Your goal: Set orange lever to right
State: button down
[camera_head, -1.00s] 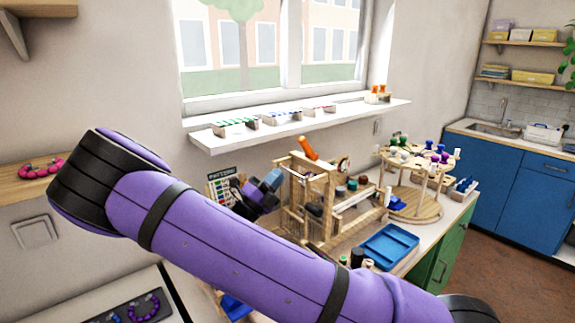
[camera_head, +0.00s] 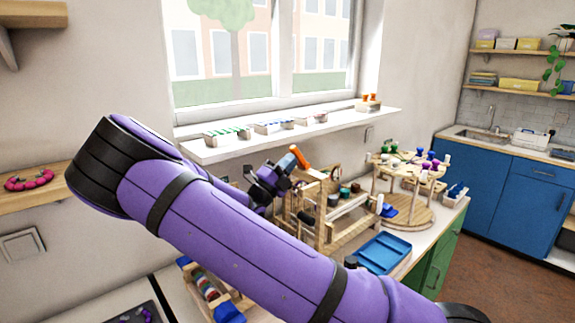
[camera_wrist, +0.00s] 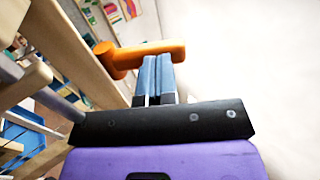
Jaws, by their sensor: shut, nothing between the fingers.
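The orange lever (camera_head: 301,158) stands on top of the wooden bead frame (camera_head: 322,230), its handle leaning up and to the left in the head view. In the wrist view the lever (camera_wrist: 135,56) lies crosswise just beyond the fingertips, its rounded pivot end at the wooden post on the left. My gripper (camera_head: 288,160) is just left of the handle. In the wrist view my gripper's blue fingers (camera_wrist: 157,62) are shut together and empty. Their tips overlap the lever's near edge; I cannot tell whether they touch it.
A blue tray (camera_head: 380,253) lies on the counter in front of the frame. A round wooden stand (camera_head: 405,216) with colored pegs is to the right. The window sill (camera_head: 290,133) with small boxes runs behind the frame. The wall is close behind.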

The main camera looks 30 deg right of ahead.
aim_at(301, 154)
jog(key=shift+d+r+y, duration=0.1)
jog(key=shift+r+y, duration=0.25)
jog(key=shift+y, duration=0.25)
jog(key=y, duration=0.1)
jog(key=d+r+y, duration=0.1)
jog(key=shift+w+r+g+y, duration=0.1)
jog(key=shift+g+y, duration=0.2)
jog(key=shift+g, duration=0.1)
jog(key=y, duration=0.1)
jog(key=d+r+y, duration=0.1)
jog(key=y, duration=0.1)
jog(key=d+r+g+y, duration=0.1)
jog(key=y, duration=0.1)
jog(key=shift+w+d, duration=0.15)
jog(key=shift+w, duration=0.05)
jog(key=shift+w+d+y, duration=0.1)
jog(key=shift+d+y, duration=0.35)
jog(key=shift+y, duration=0.25)
jog(key=shift+w+d, duration=0.2)
jog(key=shift+d, duration=0.65)
jog(key=shift+d+r, duration=0.1)
jog(key=shift+d, duration=0.05)
